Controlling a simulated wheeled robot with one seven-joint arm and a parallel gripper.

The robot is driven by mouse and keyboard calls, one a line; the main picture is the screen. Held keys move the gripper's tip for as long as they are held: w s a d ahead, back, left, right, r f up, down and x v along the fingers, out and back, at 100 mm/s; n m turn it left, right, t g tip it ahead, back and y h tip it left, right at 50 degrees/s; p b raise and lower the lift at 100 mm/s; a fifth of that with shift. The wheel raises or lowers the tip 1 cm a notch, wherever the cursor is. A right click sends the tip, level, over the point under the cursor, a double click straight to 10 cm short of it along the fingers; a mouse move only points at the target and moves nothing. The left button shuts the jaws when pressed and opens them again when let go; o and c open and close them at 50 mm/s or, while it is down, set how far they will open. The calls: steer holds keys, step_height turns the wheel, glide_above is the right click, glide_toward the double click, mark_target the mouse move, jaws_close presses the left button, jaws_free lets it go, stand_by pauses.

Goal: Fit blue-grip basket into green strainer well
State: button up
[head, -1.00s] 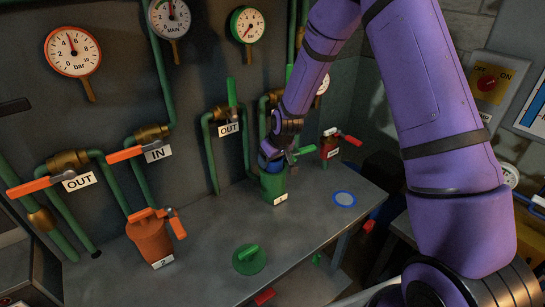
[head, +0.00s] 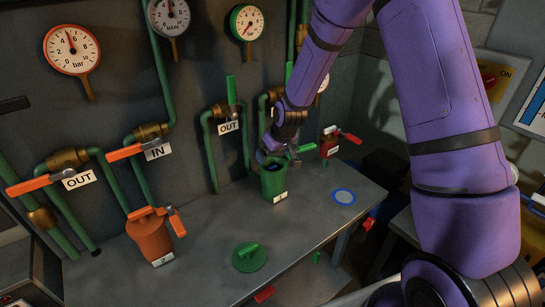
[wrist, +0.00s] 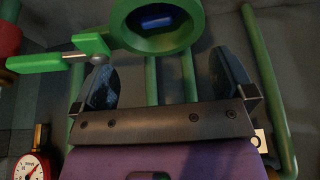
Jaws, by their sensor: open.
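The green strainer well (head: 273,185), labelled 1, stands upright on the bench. Its round mouth faces up and also shows in the wrist view (wrist: 194,38). The blue grip of the basket (wrist: 157,17) shows inside that mouth, within the green rim; the rest of the basket is hidden by the well. My gripper (head: 280,148) is just above the well in the head view. In the wrist view its two dark fingers (wrist: 163,62) stand wide apart with nothing between them, clear of the blue grip.
A green lid with a handle (head: 249,257) lies on the front of the bench (head: 210,240). A blue-ringed disc (head: 343,197) lies right of the well. An orange strainer (head: 150,237), labelled 2, stands at left. Green pipes and a swing-out green handle (wrist: 58,60) are close by.

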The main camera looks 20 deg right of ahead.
steer(key=v, duration=0.7)
steer(key=shift+s+r, duration=0.2)
steer(key=shift+r, duration=0.15)
steer(key=shift+d, duration=0.1)
steer(key=s+d+r+m+h, duration=0.1)
steer(key=s+d+r+m, duration=0.15)
steer(key=s+r, duration=1.45)
steer(key=s+d+r, duration=0.1)
steer(key=s+r, duration=0.1)
steer(key=s, duration=0.3)
steer(key=s+d+r, duration=0.1)
steer(key=s+r, duration=0.2)
steer(key=s, duration=0.3)
steer(key=s+d+r+m+t, duration=0.1)
steer(key=s+r, duration=0.1)
steer(key=s, duration=0.4)
steer(key=shift+r, duration=0.4)
